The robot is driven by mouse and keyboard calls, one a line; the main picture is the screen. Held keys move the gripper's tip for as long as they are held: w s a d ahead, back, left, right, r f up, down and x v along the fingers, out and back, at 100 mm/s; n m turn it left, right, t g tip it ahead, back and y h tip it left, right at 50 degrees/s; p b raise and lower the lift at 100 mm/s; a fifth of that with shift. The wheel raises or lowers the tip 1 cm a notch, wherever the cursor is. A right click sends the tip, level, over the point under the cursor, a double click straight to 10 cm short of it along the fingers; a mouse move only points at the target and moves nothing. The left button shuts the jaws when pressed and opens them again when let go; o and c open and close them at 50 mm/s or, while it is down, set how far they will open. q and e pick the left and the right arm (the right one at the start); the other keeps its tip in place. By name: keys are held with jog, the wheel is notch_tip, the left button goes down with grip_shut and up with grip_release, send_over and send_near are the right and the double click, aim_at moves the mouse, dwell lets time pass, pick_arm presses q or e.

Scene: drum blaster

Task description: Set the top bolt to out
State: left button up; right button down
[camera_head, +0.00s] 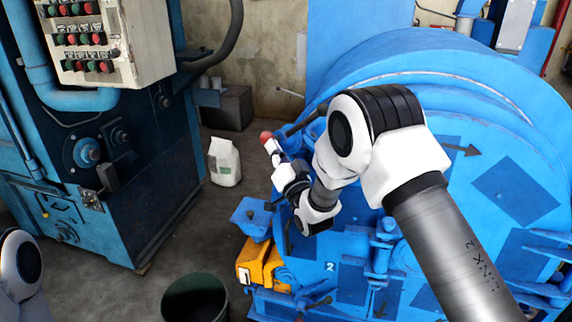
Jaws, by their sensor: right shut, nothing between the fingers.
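The large round blue drum door (520,190) fills the right side. A dark rod (307,120) sticks out at its upper left rim, beside a red knob (265,136); this may be the top bolt, but my arm covers much of that area and I cannot tell its setting. My right gripper (271,147) is shut and empty, right at the red knob; I cannot tell whether they touch. My right arm crosses in front of the door from the lower right. Part of my left arm shows at the lower left edge; its gripper is out of view.
A blue machine (150,150) with a button panel (95,40) stands at left. A white bag (224,162) and a dark box (232,108) are on the floor behind. A dark green bin (195,298) and a yellow part (252,262) are below. Floor between is clear.

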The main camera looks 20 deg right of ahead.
aim_at(265, 133)
jog(key=w+r, duration=0.1)
jog(key=w+a+r+b, duration=0.1)
jog(key=w, duration=0.1)
jog(key=shift+r+b, duration=0.1)
jog(key=shift+b, duration=0.2)
jog(key=shift+w+a+r, duration=0.15)
jog(key=shift+w+r, duration=0.25)
jog(key=shift+w, duration=0.1)
jog(key=shift+f, duration=0.15)
